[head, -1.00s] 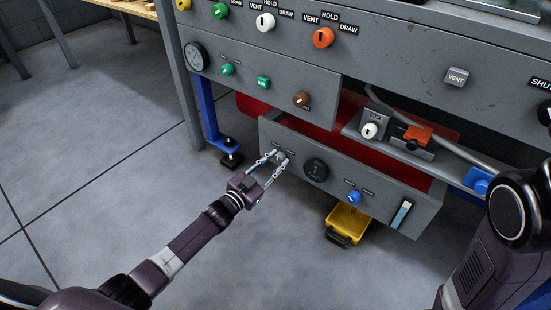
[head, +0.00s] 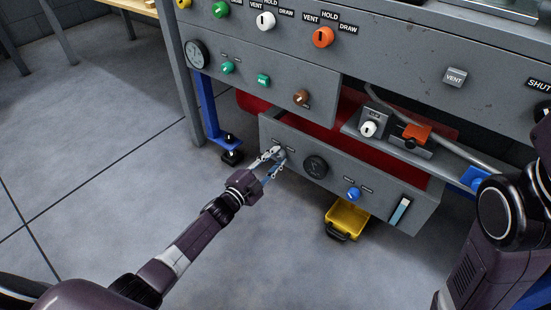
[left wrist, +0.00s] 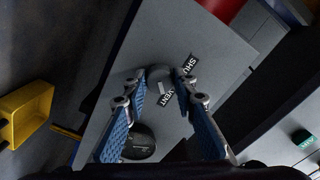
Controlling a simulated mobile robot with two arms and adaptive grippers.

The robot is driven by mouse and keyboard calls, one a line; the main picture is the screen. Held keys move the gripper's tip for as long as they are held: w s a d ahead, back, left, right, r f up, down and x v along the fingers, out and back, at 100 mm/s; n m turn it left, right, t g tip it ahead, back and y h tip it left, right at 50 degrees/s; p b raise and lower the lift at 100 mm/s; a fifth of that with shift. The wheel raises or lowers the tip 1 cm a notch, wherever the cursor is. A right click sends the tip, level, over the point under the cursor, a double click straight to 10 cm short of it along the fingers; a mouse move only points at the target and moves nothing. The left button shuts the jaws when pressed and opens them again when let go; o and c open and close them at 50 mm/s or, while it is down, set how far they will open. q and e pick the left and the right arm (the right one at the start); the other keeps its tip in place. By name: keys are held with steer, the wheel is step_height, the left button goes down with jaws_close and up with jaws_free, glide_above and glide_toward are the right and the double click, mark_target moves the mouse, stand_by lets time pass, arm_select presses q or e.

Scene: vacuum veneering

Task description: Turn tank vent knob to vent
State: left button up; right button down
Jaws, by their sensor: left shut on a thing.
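The tank vent knob is a small grey knob on the front of the low grey tank panel. It shows between the fingertips in the left wrist view (left wrist: 160,75), with SHUT and VENT labels (left wrist: 168,98) beside it. A pale mark on the knob lies on the side near the VENT label. My left gripper (head: 273,160) is shut on this knob, one finger on each side; the fingers partly cover it in the head view. It also shows in the left wrist view (left wrist: 164,88). My right arm shows at the right edge of the head view, but its gripper does not.
Right of the knob on the same panel are a black round gauge (head: 315,167), a blue knob (head: 353,194) and a level window (head: 400,213). A panel with a brown knob (head: 301,98) overhangs above. The floor at left is clear.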

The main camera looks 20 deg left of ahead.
arm_select(q)
steer(key=shift+f, duration=0.1)
stand_by(0.4)
steer(key=o, duration=0.9)
steer(key=shift+o, duration=1.3)
steer(key=shift+s, duration=0.1)
steer(key=v, duration=1.2)
